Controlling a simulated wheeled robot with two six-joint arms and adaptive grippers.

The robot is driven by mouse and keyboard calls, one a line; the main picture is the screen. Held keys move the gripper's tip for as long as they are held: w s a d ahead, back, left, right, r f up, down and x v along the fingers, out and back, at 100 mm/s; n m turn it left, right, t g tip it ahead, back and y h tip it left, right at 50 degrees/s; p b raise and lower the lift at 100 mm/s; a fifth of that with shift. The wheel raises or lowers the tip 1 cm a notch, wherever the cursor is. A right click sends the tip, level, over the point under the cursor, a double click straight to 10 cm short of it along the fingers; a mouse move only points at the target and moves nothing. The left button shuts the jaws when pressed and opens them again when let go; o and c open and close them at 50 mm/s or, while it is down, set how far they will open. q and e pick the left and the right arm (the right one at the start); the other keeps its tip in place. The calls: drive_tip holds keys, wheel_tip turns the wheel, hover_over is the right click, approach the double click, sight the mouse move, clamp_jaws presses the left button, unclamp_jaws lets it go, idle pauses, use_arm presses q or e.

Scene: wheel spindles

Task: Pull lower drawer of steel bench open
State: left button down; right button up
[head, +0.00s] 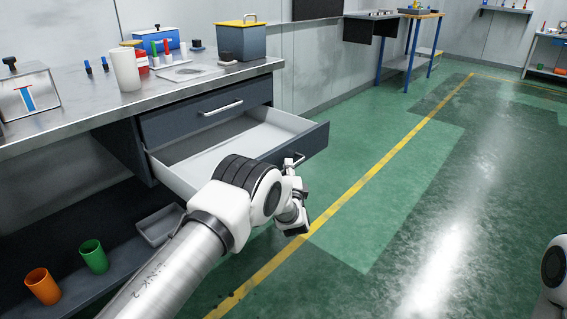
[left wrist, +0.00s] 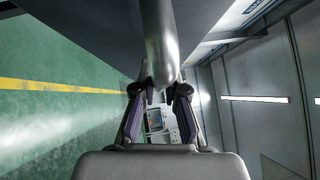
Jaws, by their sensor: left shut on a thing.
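The lower drawer (head: 210,160) of the steel bench (head: 185,95) stands well out from the bench, and its pale, empty inside shows. The upper drawer (head: 205,110) above it is closed, with a bar handle on its front. My left gripper (head: 290,176) is at the front of the lower drawer, shut on its handle (head: 294,160). In the left wrist view the drawer handle (left wrist: 160,40) is a grey bar that runs down between the two fingers of the left gripper (left wrist: 159,95). My wrist hides part of the drawer front. My right gripper is not in view.
An orange cup (head: 42,286), a green cup (head: 93,256) and a grey tray (head: 158,224) are on the shelf below. The green floor right of the drawer is clear.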

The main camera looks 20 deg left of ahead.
use_arm(q)
drive_tip(key=shift+s+d, duration=0.35)
drive_tip(key=shift+d, duration=0.45)
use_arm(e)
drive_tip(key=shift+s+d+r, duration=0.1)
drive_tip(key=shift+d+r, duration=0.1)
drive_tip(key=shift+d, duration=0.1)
use_arm(q)
drive_tip(key=c, duration=1.2)
unclamp_jaws()
drive_tip(key=v, duration=1.2)
